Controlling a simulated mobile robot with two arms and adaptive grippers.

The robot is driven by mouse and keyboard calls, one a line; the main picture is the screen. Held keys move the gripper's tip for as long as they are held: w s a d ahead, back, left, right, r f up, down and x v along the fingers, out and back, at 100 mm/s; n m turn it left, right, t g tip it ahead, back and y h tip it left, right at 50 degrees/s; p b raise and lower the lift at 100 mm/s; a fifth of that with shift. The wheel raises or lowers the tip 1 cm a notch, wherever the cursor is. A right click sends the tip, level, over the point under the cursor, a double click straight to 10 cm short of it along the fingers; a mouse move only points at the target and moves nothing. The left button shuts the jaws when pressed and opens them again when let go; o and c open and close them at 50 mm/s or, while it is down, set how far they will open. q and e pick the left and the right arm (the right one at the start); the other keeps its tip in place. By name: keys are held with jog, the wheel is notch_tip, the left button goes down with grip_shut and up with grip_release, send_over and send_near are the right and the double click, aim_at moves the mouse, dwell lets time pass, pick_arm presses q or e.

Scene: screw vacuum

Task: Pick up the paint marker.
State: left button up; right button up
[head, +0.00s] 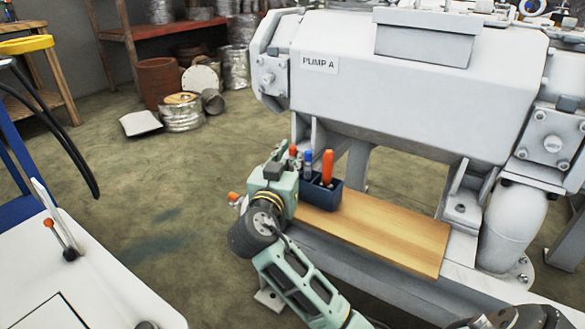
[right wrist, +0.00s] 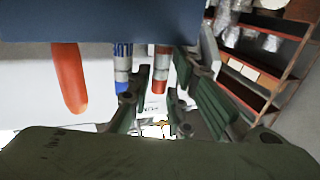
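A dark blue holder (head: 322,194) stands at the left end of the wooden board. Three upright items stand in it: a red-capped marker (head: 293,151), a blue-capped marker (head: 308,158) and a thicker orange item (head: 327,166). My right gripper (head: 279,158) is at the holder's left side, by the red-capped marker. The right wrist view looks inverted, with the holder (right wrist: 100,20) at the top. There the right gripper's fingers (right wrist: 165,100) are apart, with the red-capped marker (right wrist: 162,62) between them; contact cannot be told. The blue-capped marker (right wrist: 122,65) is close to one finger. My left gripper is out of view.
The wooden board (head: 385,228) is otherwise bare. The large grey pump (head: 410,90) rises right behind the board and holder. A white surface (head: 85,285) is at the lower left. The floor to the left of the holder is open.

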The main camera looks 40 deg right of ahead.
jog(key=shift+c, duration=0.6)
grip_shut()
jog(key=shift+r, duration=0.1)
